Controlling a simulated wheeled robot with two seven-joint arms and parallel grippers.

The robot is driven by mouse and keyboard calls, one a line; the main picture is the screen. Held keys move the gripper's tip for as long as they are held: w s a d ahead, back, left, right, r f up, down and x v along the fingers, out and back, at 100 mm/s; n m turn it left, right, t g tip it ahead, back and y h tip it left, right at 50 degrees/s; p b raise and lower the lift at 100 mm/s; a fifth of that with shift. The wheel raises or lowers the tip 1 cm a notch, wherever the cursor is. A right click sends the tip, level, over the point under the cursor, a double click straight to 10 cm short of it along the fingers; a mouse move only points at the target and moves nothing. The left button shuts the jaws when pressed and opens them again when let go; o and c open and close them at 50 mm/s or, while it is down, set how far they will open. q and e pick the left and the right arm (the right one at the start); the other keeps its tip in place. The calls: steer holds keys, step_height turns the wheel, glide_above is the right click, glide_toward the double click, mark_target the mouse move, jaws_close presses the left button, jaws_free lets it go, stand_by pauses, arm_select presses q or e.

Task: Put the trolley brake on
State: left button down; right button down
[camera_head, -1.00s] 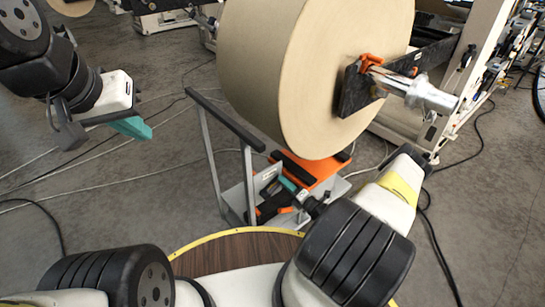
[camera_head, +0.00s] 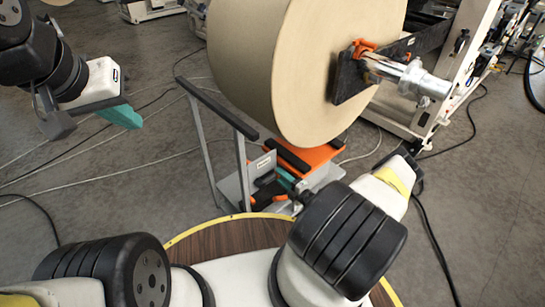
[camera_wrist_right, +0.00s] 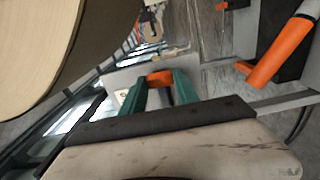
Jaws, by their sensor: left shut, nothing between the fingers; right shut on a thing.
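The trolley (camera_head: 322,157) has an orange top, a grey frame and a dark handle bar (camera_head: 215,107), and stands under a big paper roll. My right gripper (camera_head: 287,180) reaches low beside its grey plate, partly hidden by my arm. In the right wrist view its teal fingers (camera_wrist_right: 160,92) are shut on a small orange lever (camera_wrist_right: 160,78), which looks like the brake. Another orange bar (camera_wrist_right: 280,55) lies to the right there. My left gripper (camera_head: 125,117) hangs empty and shut over the floor, left of the trolley.
The kraft roll (camera_head: 320,70) stands above the trolley, with a metal shaft (camera_head: 408,78) sticking out to the right. A white machine frame (camera_head: 455,75) is behind it. Cables (camera_head: 435,235) lie on the grey floor. Free floor lies left of the trolley.

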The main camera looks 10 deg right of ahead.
steer(key=shift+s+f, duration=0.1)
steer(key=shift+f, duration=0.05)
steer(key=c, duration=0.9)
jaws_free()
steer(key=v, duration=0.7)
steer(key=shift+s+d, duration=0.2)
steer(key=shift+s, duration=0.1)
